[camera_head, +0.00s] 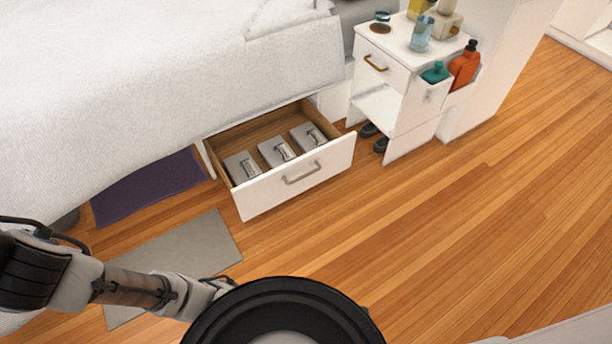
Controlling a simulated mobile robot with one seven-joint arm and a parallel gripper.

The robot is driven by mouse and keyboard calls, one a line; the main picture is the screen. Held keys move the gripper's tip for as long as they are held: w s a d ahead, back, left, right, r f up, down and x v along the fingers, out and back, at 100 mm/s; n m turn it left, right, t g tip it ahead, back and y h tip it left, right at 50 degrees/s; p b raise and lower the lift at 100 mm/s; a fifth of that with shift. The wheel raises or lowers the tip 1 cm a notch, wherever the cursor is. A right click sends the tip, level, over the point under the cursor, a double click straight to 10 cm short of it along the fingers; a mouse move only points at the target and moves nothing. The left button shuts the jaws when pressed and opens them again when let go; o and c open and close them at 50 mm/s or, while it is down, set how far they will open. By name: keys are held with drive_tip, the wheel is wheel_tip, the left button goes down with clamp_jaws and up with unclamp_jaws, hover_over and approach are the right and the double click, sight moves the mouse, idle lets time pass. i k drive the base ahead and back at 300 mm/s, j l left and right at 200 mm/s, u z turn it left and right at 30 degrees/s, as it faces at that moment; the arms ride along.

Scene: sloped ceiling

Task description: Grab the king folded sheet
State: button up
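An open drawer (312,179) under the bed holds three grey-white folded packs with bands or labels in a row. They are the left pack (233,171), the middle pack (267,154) and the right pack (299,133). The labels are too small to read, so I cannot tell which is the king folded sheet. My arm shows at the lower left, short of the drawer and apart from it. My gripper is not in view; my round black body part hides the area at the bottom middle.
A white bed (150,80) fills the upper left. A white nightstand (397,52) with bottles stands right of the drawer, with dark shoes (380,144) beside it. A purple mat (150,187) and a grey mat (180,246) lie on the wooden floor. The floor at right is clear.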

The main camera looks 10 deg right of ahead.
sight(241, 167)
drive_tip(key=i+l+u, duration=0.15)
drive_tip(key=l, duration=0.45)
drive_tip(key=i+l+u, duration=0.2)
drive_tip(key=l, duration=0.4)
drive_tip(key=i+l+u, duration=0.15)
drive_tip(key=l, duration=0.45)
drive_tip(key=l+u, duration=0.2)
drive_tip(key=l, duration=0.4)
